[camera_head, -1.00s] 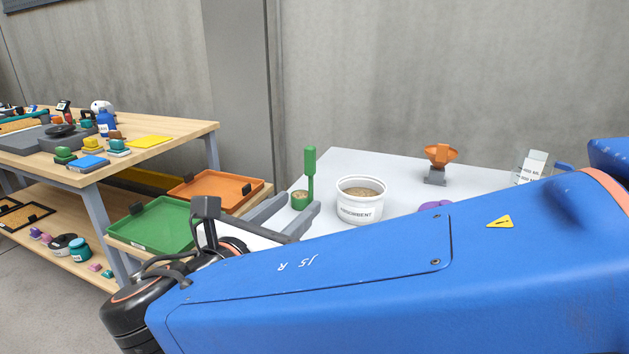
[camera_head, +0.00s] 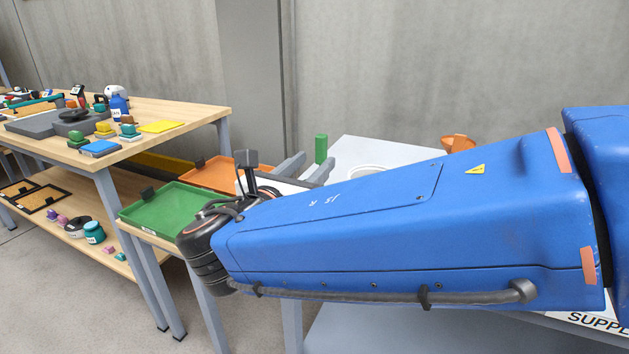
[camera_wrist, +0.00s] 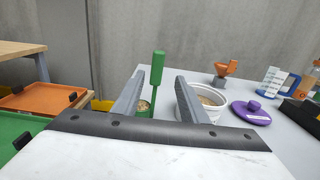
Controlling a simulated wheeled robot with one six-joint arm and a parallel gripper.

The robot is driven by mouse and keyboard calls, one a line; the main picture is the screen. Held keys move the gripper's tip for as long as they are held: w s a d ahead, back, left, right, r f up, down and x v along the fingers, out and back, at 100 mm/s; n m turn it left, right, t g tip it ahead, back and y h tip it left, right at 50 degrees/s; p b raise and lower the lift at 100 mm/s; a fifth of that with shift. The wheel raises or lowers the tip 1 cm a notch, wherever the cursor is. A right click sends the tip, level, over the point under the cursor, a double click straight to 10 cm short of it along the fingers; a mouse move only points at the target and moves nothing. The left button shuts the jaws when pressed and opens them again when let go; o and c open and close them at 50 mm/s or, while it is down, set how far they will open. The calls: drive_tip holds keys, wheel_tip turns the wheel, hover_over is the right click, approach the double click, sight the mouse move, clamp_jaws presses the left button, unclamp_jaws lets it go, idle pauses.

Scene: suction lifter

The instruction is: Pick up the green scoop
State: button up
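The green scoop (camera_wrist: 156,74) stands upright on the white table in the wrist view, its handle up and its bowl low, holding tan grains. In the head view only the top of its handle (camera_head: 321,148) shows; my arm hides the rest. My gripper (camera_wrist: 160,78) is open, its two grey fingers pointing towards the scoop. In the wrist view the handle appears between the fingers, nearer the left one. In the head view my gripper (camera_head: 308,166) is at the handle's left. I cannot tell how far the fingertips are from the scoop.
A white tub (camera_wrist: 212,100) of tan absorbent stands right of the scoop, partly behind the right finger. A purple lid (camera_wrist: 250,112), an orange funnel on a stand (camera_wrist: 226,68) and a measuring jug (camera_wrist: 272,82) are further right. Orange (camera_head: 228,172) and green (camera_head: 168,210) trays lie left.

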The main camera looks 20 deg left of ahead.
sight(319, 154)
drive_tip(key=shift+w, duration=3.3)
clamp_jaws()
